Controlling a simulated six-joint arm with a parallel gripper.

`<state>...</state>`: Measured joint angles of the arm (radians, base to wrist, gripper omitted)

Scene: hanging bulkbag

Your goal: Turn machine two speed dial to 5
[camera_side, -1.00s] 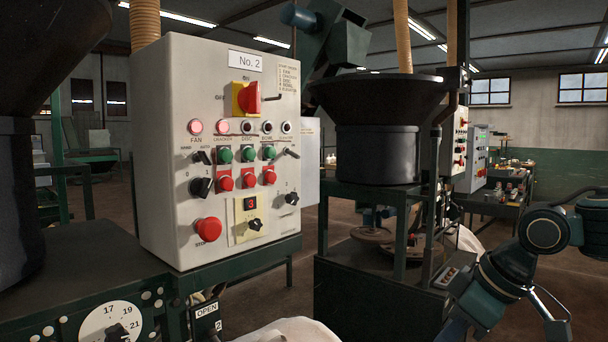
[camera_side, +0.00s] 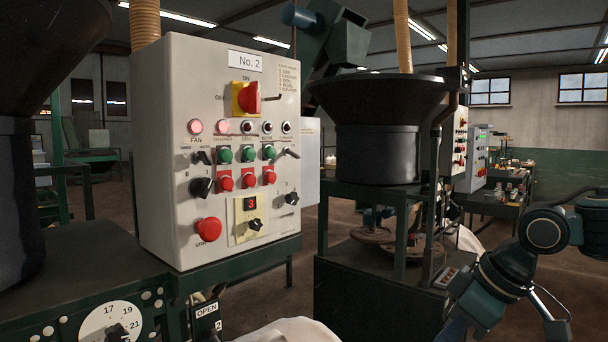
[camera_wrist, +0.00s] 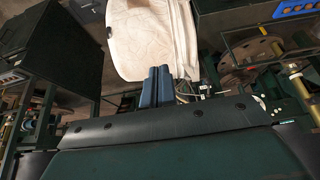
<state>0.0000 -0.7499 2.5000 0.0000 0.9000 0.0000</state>
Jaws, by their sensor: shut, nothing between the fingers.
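The No. 2 control panel (camera_side: 170,120) is a pale grey box in the left half of the side view. Below the display is a black dial (camera_side: 255,224), which I take as the speed dial. In the wrist view my gripper (camera_wrist: 157,72) has its two blue fingers together with nothing between them. It points toward a whitish bag (camera_wrist: 150,35). My arm is at the lower right of the side view, well apart from the panel. The panel is not recognisable in the wrist view.
The panel also carries a red and yellow main switch (camera_side: 246,98), green and red buttons, and a red stop button (camera_side: 208,230). A numbered white dial (camera_side: 110,322) is at lower left. A black hopper (camera_side: 378,130) on a green stand is between panel and arm.

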